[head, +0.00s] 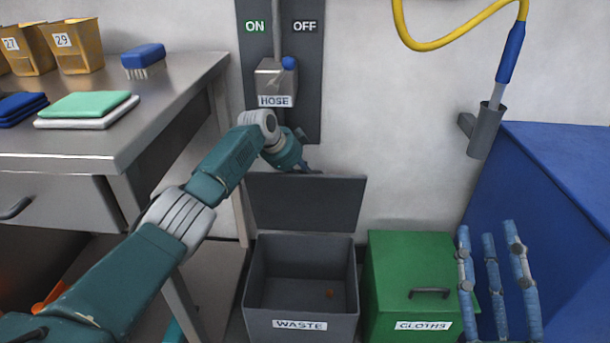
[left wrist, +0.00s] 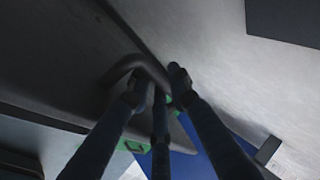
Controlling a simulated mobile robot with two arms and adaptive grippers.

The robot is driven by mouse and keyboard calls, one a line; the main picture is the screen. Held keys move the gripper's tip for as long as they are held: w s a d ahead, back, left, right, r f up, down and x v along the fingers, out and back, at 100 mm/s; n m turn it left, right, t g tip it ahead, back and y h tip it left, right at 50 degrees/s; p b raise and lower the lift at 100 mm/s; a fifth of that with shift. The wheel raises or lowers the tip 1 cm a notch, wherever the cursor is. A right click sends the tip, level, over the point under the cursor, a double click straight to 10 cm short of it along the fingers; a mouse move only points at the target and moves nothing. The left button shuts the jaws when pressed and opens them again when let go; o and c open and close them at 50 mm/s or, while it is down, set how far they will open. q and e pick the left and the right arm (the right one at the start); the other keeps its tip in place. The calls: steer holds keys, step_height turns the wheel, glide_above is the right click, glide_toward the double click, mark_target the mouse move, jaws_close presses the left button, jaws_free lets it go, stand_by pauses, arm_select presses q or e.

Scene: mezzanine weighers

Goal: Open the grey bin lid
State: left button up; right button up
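The grey waste bin (head: 256,290) stands on the floor with its grey lid (head: 306,202) swung up, close to upright against the wall. My left gripper (head: 304,168) is at the lid's top edge, partly hidden behind my wrist. In the left wrist view, its fingers close together around the dark handle (left wrist: 122,68) on the lid (left wrist: 60,50). My right gripper (head: 487,232) is empty at the lower right, its blue fingers apart and pointing up, in front of the green bin's right side.
A green cloths bin (head: 405,258), shut, stands right of the waste bin. A blue cabinet (head: 560,190) fills the right side. A steel table (head: 150,130) is at the left. A hose control box (head: 273,82) hangs on the wall above the lid.

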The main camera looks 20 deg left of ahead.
arm_select(q)
steer(key=r, duration=1)
steer(key=shift+a, duration=0.3)
steer(key=shift+s+r, duration=0.1)
steer(key=shift+d, duration=0.2)
steer(key=shift+d+f, duration=0.1)
steer(key=shift+f, duration=0.1)
